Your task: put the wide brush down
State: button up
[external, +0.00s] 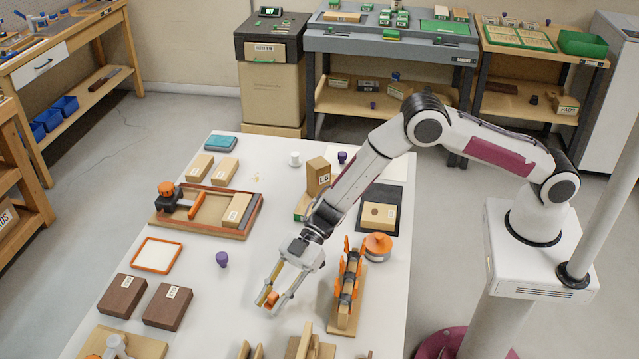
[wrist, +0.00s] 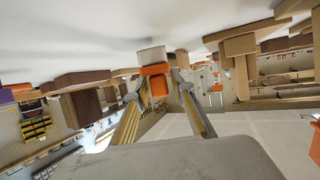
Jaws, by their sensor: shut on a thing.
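My gripper (external: 270,300) is low over the front middle of the white table (external: 222,315), left of the orange-and-black rack. It is shut on the wide brush, whose orange part (external: 273,296) shows between the fingers. In the wrist view the brush (wrist: 155,84) has an orange body and a pale, blocky end that points away from my gripper, toward the white table surface. The two fingers (wrist: 156,92) flank its orange body. I cannot tell whether the pale end touches the table.
The orange-and-black rack (external: 347,283) stands close on the right. Brown boxes (external: 168,307) and an orange-framed tray (external: 157,255) lie left. A purple knob-like piece (external: 222,259) stands nearby. Wooden uprights (external: 310,345) stand at the front. Bare table lies left of my gripper.

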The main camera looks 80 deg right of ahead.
jog(key=shift+f, duration=0.5)
jog(key=shift+f, duration=0.15)
jog(key=o, duration=1.1)
jog(key=shift+c, duration=0.2)
jog(key=shift+d+r, duration=0.15)
jog(key=shift+r, duration=0.1)
jog(key=v, duration=1.1)
jog(key=shift+s+d, duration=0.25)
jog(key=shift+w+r, duration=0.1)
jog(key=shift+r, duration=0.05)
